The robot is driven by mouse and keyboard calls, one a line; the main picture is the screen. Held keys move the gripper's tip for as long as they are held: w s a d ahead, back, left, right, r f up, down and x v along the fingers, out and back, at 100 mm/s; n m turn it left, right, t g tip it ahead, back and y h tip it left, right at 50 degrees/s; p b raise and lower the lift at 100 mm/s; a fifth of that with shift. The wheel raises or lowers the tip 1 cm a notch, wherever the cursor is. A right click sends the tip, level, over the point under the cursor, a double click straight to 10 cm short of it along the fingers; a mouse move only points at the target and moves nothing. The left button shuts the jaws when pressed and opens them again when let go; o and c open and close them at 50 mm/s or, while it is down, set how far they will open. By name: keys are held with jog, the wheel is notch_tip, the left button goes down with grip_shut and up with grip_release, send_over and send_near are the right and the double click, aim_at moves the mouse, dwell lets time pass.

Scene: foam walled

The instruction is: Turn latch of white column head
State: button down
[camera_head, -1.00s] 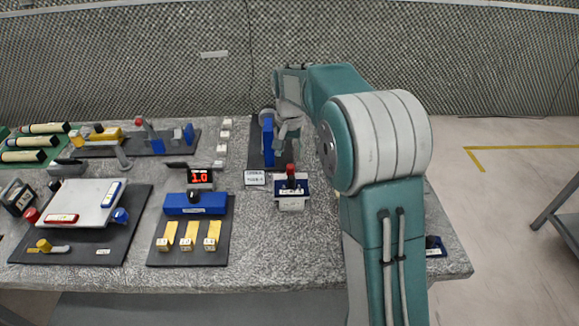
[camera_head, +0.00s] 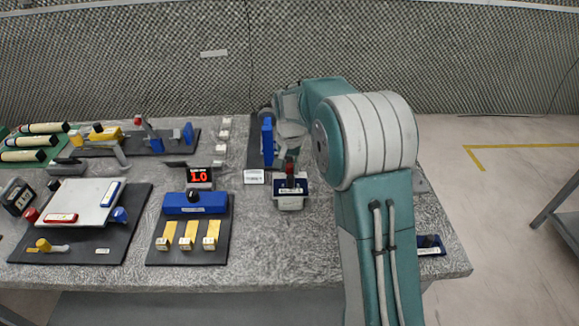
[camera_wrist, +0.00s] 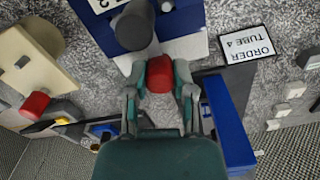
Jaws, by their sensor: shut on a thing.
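My gripper (camera_wrist: 160,76) is shut on the red cap (camera_wrist: 159,74) of a dark grey tube. The tube (camera_wrist: 134,27) stands in a blue and white stand (camera_wrist: 185,22). In the head view the red cap (camera_head: 290,168) and its stand (camera_head: 290,203) are just left of my arm, with my gripper over the cap. A cream-white block (camera_wrist: 48,68), which may be the white column head, is at the left of the wrist view. A red knob (camera_wrist: 34,105) on a dark bar sits by it, apart from my gripper. My arm hides this block in the head view.
An order card (camera_head: 254,177) lies left of the stand. A tall blue block (camera_head: 267,142) stands behind on a dark mat. A blue unit with yellow tabs (camera_head: 188,235) and a pale plate (camera_head: 85,203) are further left. Bare tabletop (camera_head: 285,255) lies in front of the stand.

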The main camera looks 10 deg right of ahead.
jog(key=shift+f+n, duration=0.1)
jog(key=shift+n, duration=0.2)
jog(key=n, duration=0.3)
jog(key=shift+n, duration=0.3)
jog(key=n, duration=0.9)
jog(key=shift+n, duration=2.3)
jog(key=shift+c, duration=2.3)
grip_release()
jog(key=shift+f, duration=0.1)
